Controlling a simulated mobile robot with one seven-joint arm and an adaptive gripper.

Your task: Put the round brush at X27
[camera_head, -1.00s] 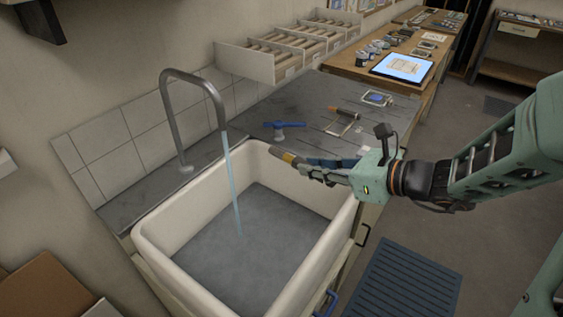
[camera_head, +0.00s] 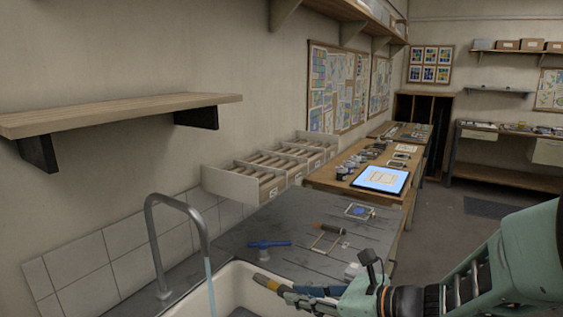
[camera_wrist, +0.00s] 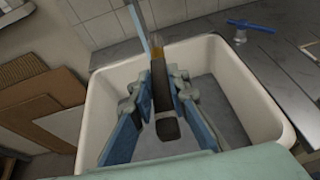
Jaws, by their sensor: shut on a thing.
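In the wrist view, the brush (camera_wrist: 160,85) lies lengthwise between the two blue-grey fingers (camera_wrist: 157,100), over the white sink. The shape of its bristles cannot be made out. No label reading X27 is legible in either view.
The white sink (camera_wrist: 235,75) is below my gripper, with a grey tap (camera_head: 155,245) running water. On the grey counter are a blue-handled tool (camera_head: 268,244), an orange-handled tool (camera_head: 330,229) and a small frame. Open drawers (camera_head: 240,186) line the wall; a lit panel (camera_head: 381,179) lies beyond.

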